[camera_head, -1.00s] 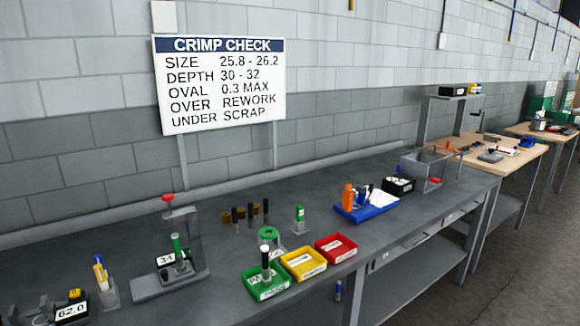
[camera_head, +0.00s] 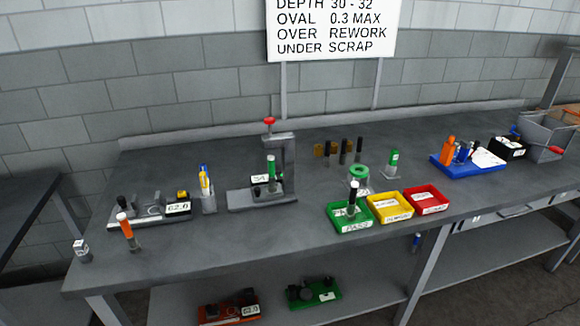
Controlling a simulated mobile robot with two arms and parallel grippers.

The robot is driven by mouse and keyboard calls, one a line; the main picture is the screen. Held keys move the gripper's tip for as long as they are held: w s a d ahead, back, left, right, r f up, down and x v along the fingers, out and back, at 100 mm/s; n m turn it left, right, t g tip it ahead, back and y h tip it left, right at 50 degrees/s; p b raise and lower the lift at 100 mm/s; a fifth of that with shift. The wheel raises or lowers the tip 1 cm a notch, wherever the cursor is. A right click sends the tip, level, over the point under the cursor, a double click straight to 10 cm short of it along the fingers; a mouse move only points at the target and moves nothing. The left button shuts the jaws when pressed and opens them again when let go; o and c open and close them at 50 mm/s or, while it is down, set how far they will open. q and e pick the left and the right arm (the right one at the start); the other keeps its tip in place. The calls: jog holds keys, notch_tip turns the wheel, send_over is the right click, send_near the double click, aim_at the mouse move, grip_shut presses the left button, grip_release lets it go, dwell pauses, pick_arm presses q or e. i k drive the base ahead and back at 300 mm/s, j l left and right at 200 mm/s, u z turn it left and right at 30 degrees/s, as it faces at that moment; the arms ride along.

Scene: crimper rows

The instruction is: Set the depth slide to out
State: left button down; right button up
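A grey gauge stand (camera_head: 284,160) with a red knob (camera_head: 269,121) on top stands on the workbench (camera_head: 300,230) near the middle of the view. Its small white display (camera_head: 260,179) seems to read 34, and a green-and-black part stands upright at it. A low grey fixture (camera_head: 130,220) with a display (camera_head: 178,208) reading about 62.0 lies at the left end. I cannot tell which small part is the depth slide, or its position. Neither of my grippers is in view.
Green (camera_head: 350,222), yellow (camera_head: 390,210) and red (camera_head: 426,200) trays stand along the front edge. An orange-and-black tool (camera_head: 128,231) stands near the left front edge. A blue tray (camera_head: 470,166) sits at right. The bench front between the stand and green tray is clear.

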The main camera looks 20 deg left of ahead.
aim_at(267, 188)
jog(key=i+j, duration=0.1)
jog(key=j, duration=0.35)
jog(key=i+j, duration=0.1)
jog(key=j, duration=0.3)
jog(key=i+j+u, duration=0.1)
jog(key=j, duration=0.35)
jog(key=i+j, duration=0.15)
jog(key=j, duration=0.3)
